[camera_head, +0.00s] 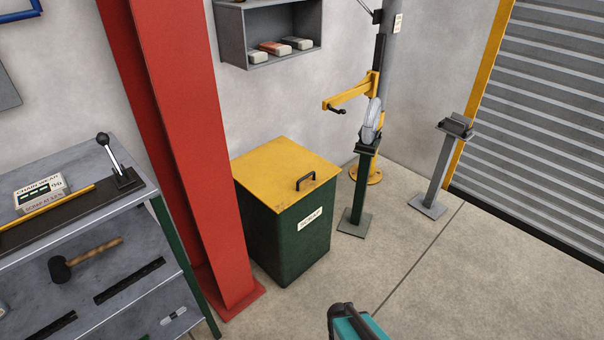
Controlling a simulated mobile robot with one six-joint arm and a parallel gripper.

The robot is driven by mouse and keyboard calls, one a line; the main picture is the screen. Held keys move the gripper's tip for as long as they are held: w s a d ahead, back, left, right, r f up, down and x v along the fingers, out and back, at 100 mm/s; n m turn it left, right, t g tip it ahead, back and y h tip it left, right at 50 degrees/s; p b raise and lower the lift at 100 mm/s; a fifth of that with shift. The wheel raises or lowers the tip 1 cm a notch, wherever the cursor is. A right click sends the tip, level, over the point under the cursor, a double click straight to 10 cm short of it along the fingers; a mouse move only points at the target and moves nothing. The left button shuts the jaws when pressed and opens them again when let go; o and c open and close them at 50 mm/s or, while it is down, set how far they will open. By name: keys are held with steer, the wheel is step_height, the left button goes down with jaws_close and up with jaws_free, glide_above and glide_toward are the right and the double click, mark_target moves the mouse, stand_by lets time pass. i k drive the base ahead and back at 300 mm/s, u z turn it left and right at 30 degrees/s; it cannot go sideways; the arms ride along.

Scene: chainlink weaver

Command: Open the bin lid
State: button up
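The bin (291,243) is a dark green box standing on the floor just right of the red column, with a white label on its front. Its yellow lid (275,170) lies flat and closed on top. A black bar handle (305,181) sits near the lid's front right edge, and nothing is touching it. My gripper's fingertips do not show. A teal and black part at the bottom edge is cut off by the frame, and I cannot tell whether it belongs to my arm.
A red column (192,140) stands close left of the bin, with a grey shelf unit (115,210) beyond it. A wall box (262,35) hangs above the lid. A green stand (360,195) is to the right. Open floor (430,280) lies in front and right.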

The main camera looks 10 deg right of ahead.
mark_target(281, 172)
steer(key=u, duration=0.05)
steer(key=i, duration=1)
steer(key=z, duration=0.05)
